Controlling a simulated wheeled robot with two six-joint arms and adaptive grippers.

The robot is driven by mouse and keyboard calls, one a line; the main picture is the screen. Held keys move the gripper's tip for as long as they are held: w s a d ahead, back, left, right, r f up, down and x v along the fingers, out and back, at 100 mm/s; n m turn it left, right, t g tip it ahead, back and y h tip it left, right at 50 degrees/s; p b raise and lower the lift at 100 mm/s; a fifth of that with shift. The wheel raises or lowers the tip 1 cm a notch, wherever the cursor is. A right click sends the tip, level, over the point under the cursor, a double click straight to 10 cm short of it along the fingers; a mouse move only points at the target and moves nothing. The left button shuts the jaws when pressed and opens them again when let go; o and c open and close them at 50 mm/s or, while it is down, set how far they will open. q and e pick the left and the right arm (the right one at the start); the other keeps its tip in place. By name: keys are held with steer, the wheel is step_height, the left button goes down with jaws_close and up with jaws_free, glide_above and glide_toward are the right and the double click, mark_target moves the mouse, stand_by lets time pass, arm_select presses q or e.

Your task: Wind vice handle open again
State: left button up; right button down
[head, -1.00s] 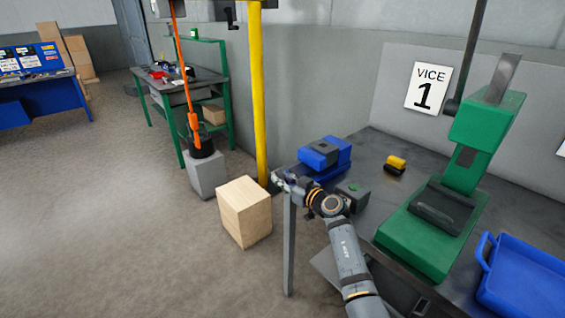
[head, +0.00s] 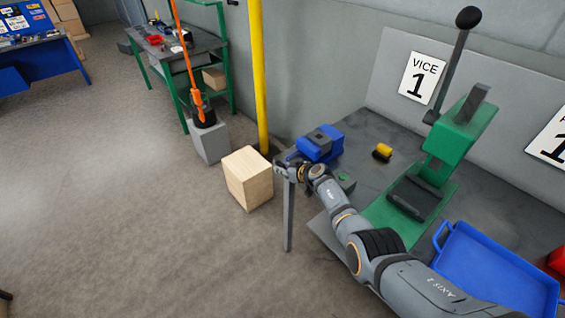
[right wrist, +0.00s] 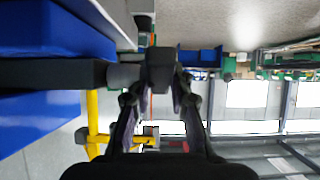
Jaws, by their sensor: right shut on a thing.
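The blue vice (head: 330,143) with its dark grey middle stands at the left end of the grey workbench. In the right wrist view its blue body (right wrist: 45,120) and a dark bar fill the left side. My right gripper (head: 285,170) is at the front of the vice. In the right wrist view its fingers (right wrist: 160,88) close on the dark grey vice handle (right wrist: 160,62), which sits at the end of a short grey shaft from the vice. In the head view the gripper hides most of the handle. My left gripper is not in view.
A green press (head: 448,140) with a black-knobbed lever stands on the bench (head: 375,125). A yellow-and-black item (head: 383,152) lies behind. A blue tray (head: 500,270) is at right. A wooden crate (head: 248,178) and yellow post (head: 257,70) stand left of the bench.

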steer(key=shift+g+h+p, duration=0.3)
steer(key=shift+g+p, duration=0.1)
steer(key=shift+p, duration=0.1)
steer(key=shift+f, duration=0.1)
stand_by(0.3)
steer(key=c, duration=1.2)
jaws_free()
steer(key=shift+s, duration=0.1)
steer(key=shift+s+d+r, duration=0.2)
steer(key=shift+r, duration=0.05)
steer(key=s+d, duration=0.7)
steer(key=s, duration=0.3)
steer(key=shift+w+d+r, duration=0.1)
